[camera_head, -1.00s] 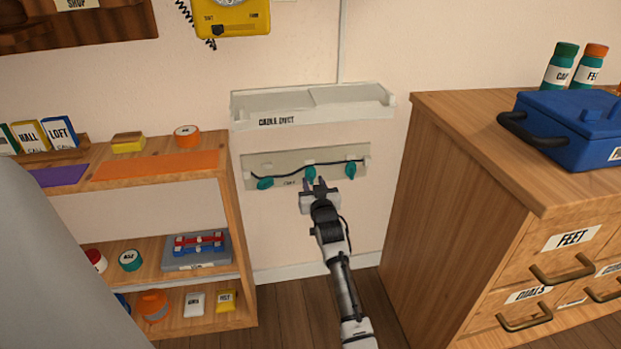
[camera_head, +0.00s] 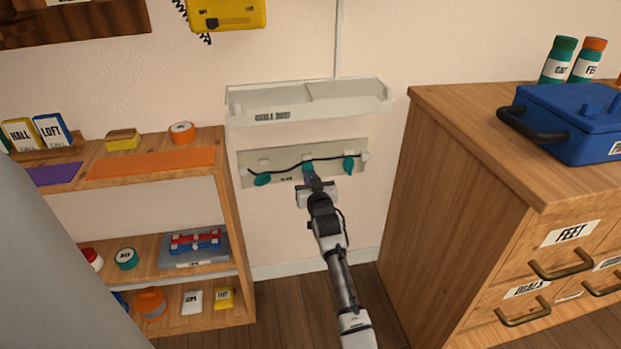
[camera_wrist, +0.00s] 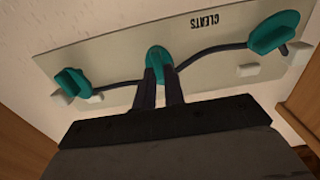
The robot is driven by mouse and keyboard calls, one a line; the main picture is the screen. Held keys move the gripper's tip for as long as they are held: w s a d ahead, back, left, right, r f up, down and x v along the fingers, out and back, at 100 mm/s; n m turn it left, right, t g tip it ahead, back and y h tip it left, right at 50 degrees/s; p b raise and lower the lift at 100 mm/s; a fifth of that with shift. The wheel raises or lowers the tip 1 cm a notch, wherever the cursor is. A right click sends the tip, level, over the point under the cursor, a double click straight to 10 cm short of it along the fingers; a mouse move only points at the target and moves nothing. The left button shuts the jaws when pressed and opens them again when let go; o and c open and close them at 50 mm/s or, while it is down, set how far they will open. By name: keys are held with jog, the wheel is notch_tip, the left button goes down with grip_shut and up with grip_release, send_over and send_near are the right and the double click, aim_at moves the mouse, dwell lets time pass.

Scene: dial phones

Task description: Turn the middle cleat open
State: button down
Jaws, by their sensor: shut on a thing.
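The cleat board (camera_head: 335,150) is a pale plate on the wall with three teal cleats and a dark cord running along them. The middle cleat (camera_head: 308,167) is mostly covered by my gripper (camera_head: 312,178), which comes from below and is shut on it. In the wrist view, the gripper (camera_wrist: 160,80) has its two fingers at the middle cleat (camera_wrist: 157,58). The left cleat (camera_head: 262,180) and right cleat (camera_head: 348,165) stand free; they also show in the wrist view (camera_wrist: 274,32), mirrored in side. The cord (camera_wrist: 215,49) passes by the middle cleat; how it sits there is hidden.
A wooden shelf (camera_head: 232,230) with goods stands left, and a wooden drawer cabinet (camera_head: 450,180) with a blue box (camera_head: 570,120) stands right. Bare wall lies below the board.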

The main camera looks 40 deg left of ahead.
jog(key=shift+n, duration=0.3)
jog(key=n+p, duration=0.1)
jog(key=n, duration=0.6)
jog(key=f+n+p, duration=0.1)
jog(key=n+p, duration=0.1)
jog(key=n, duration=0.6)
jog(key=n+p, duration=0.1)
jog(key=n, duration=0.7)
jog(key=shift+s+a+f+p, duration=0.2)
jog(key=shift+s+a+p, duration=0.1)
jog(key=shift+s+a, duration=0.05)
jog(key=c, duration=1.5)
grip_release()
jog(key=shift+f, duration=0.1)
